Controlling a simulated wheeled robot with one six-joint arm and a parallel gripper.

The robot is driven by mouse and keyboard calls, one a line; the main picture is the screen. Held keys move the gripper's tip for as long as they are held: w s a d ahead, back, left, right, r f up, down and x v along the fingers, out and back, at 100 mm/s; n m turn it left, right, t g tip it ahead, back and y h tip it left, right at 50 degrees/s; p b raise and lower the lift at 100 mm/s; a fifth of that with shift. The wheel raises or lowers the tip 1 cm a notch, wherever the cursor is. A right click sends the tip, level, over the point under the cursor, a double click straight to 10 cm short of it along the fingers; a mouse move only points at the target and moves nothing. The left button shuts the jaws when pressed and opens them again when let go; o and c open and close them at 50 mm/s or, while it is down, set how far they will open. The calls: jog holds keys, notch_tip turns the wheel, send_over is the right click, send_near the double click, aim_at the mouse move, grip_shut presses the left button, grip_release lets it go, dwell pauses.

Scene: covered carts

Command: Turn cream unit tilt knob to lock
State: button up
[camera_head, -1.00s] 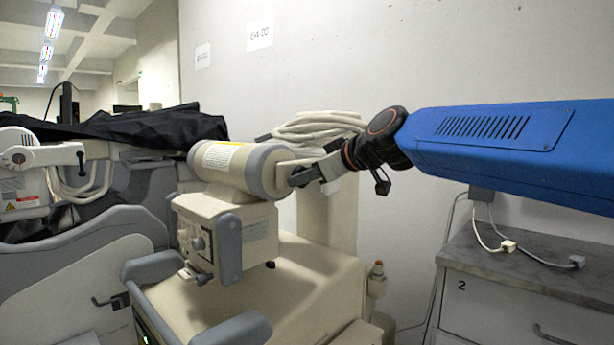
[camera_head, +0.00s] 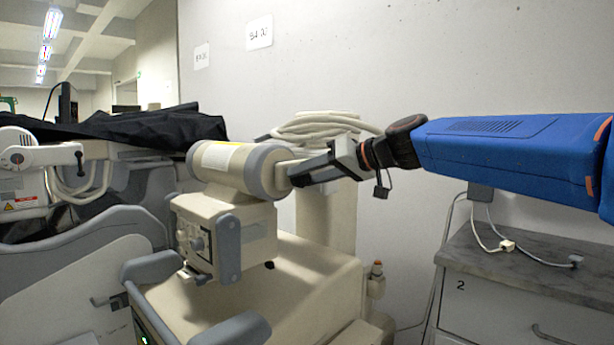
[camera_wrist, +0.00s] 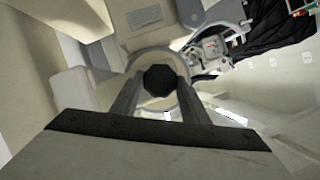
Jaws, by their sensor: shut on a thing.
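The cream unit (camera_head: 221,240) stands on a cream cart, with a horizontal cylinder (camera_head: 222,166) on top that has a grey end ring. In the wrist view a dark, many-sided tilt knob (camera_wrist: 159,81) sits at the middle of the round cylinder end. My gripper (camera_head: 296,177) reaches in from the right at that end, and its fingers (camera_wrist: 159,92) stand on both sides of the knob, shut on it. No lock marking on the knob is readable.
A coiled cream cable (camera_head: 318,128) hangs on the column behind my gripper. Grey handles (camera_head: 229,331) stick out at the cart's front. A drawer cabinet (camera_head: 520,290) stands at the right. Another unit (camera_head: 22,170) and a black cover (camera_head: 130,127) are at the left.

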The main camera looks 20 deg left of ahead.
jog(key=m+g+y, duration=0.1)
jog(key=m, duration=0.1)
jog(key=m+g, duration=0.1)
jog(key=m, duration=0.1)
jog(key=shift+w+d+f+y, duration=0.1)
jog(key=shift+w+f+y, duration=0.1)
jog(key=shift+y, duration=0.2)
jog(key=shift+f+m+g+y, duration=0.1)
jog(key=shift+m+g+y, duration=0.45)
jog(key=shift+m, duration=0.95)
jog(key=shift+y, duration=0.25)
jog(key=o, duration=1.1)
jog(key=shift+d, duration=0.1)
jog(key=d, duration=0.5)
jog(key=d+r, duration=0.1)
jog(key=d, duration=1.1)
jog(key=shift+d+r, duration=0.1)
jog(key=shift+r, duration=0.2)
